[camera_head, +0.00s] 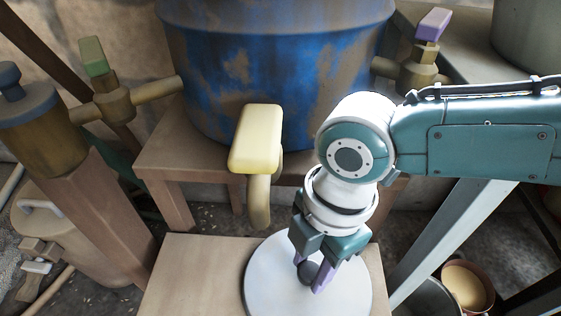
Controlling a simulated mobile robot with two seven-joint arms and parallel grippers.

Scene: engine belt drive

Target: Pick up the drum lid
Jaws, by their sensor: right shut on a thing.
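The drum lid (268,284) is a pale round disc with a dark knob at its middle. It is over the wooden stool top at the bottom centre. I cannot tell whether it touches the wood. My right gripper (312,275) points down from the right and is shut on the lid's knob, with purple fingertips around it. The gripper hides part of the lid's far side. The left gripper is out of view.
A worn blue drum (270,60) stands on a wooden stand behind. A tap with a yellow handle (257,140) juts toward me. Other taps have green (93,56) and purple (434,24) handles. A round pot (467,287) sits low at right.

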